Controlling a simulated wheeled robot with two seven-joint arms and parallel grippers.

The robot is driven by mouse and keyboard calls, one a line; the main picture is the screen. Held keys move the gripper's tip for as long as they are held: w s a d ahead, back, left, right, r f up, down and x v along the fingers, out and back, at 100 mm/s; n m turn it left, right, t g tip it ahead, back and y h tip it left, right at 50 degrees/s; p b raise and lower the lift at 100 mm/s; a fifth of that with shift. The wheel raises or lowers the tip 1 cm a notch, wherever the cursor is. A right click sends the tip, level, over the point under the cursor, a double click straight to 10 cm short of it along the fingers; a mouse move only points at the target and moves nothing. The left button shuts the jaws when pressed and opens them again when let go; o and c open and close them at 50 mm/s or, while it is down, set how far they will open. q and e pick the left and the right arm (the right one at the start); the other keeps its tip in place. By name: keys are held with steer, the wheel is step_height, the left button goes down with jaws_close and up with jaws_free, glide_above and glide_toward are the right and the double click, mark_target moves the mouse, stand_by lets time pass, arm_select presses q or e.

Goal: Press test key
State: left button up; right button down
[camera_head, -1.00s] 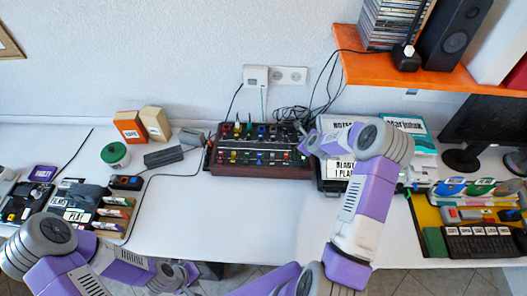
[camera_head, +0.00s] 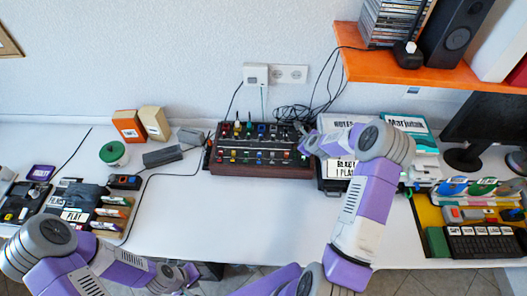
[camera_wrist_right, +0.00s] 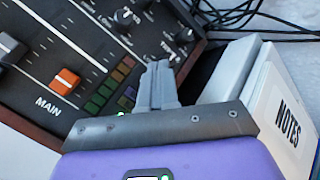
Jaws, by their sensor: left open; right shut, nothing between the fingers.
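The mixer (camera_head: 255,168) stands against the wall at the middle of the desk; in the right wrist view its panel (camera_wrist_right: 40,45) shows an orange MAIN fader, black knobs and a column of small coloured squares. My left gripper (camera_head: 186,276) is open and empty, low in front of the desk.
A white NOTES box (camera_wrist_right: 285,110) stands close right of my right gripper. Cables lie behind the mixer. A dark keypad (camera_head: 485,241) is at the right, a PLAY device (camera_head: 75,205) at the left. An orange shelf (camera_head: 440,72) overhangs the right back. The front middle desk is clear.

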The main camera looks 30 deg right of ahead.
steer(key=shift+f+b, duration=0.3)
steer(key=shift+b, duration=0.1)
stand_by(0.5)
steer(key=shift+r, duration=0.1)
steer(key=shift+r+p, duration=0.35)
steer(key=shift+r, duration=0.35)
step_height(320, 180, up, 6)
steer(key=p, duration=0.3)
stand_by(0.6)
